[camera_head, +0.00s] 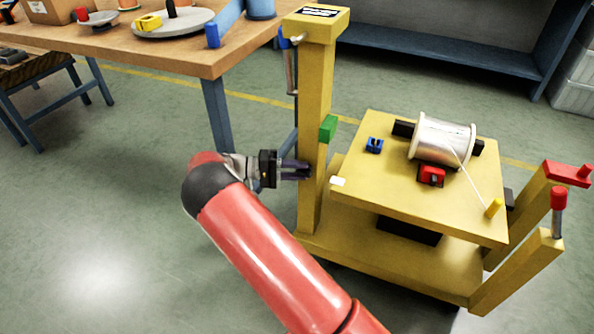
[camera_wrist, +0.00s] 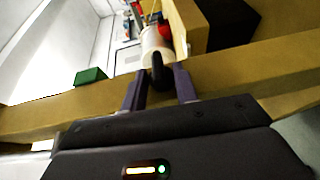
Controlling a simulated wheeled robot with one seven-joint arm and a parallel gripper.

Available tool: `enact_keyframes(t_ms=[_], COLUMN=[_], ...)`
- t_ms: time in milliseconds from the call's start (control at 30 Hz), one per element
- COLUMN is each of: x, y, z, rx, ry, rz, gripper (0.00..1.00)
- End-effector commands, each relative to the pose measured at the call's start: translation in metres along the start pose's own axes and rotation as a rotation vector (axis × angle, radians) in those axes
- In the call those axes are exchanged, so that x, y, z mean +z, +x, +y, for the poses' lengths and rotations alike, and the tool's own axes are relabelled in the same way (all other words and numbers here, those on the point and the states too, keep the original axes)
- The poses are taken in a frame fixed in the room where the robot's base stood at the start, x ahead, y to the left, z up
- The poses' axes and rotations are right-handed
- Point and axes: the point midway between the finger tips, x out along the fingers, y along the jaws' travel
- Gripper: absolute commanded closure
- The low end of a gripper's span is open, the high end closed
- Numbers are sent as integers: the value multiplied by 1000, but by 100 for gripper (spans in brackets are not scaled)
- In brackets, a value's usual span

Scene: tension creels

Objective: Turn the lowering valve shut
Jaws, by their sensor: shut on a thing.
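My gripper (camera_head: 304,170) reaches in from the left to the yellow post (camera_head: 314,100) of the yellow cart, below a green block. In the wrist view its two dark fingers (camera_wrist: 160,88) stand on either side of a small black upright piece (camera_wrist: 157,72) in front of the yellow beam (camera_wrist: 230,75). The gripper is shut on this piece, which appears to be the lowering valve's handle. In the head view the handle is hidden by the fingers. Its exact turn angle cannot be told.
The cart's deck (camera_head: 380,190) carries a white spool (camera_head: 442,140), a blue clip (camera_head: 374,146) and a red clip (camera_head: 432,176). The green block (camera_head: 328,128) sticks out just above my gripper. A wooden workbench (camera_head: 190,48) stands behind to the left. Open floor lies left of the cart.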

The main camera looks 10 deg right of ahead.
Motion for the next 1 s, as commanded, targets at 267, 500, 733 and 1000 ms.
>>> enact_keyframes(t_ms=[267, 500, 733, 1000], x=[0, 0, 0, 0], y=[-1, -1, -24, -68], z=[0, 0, -2, -2], rx=[-2, -2, -3, -2], ry=[-1, 0, 2, 2], rz=[3, 2, 6, 5], gripper=[66, 66, 66, 66])
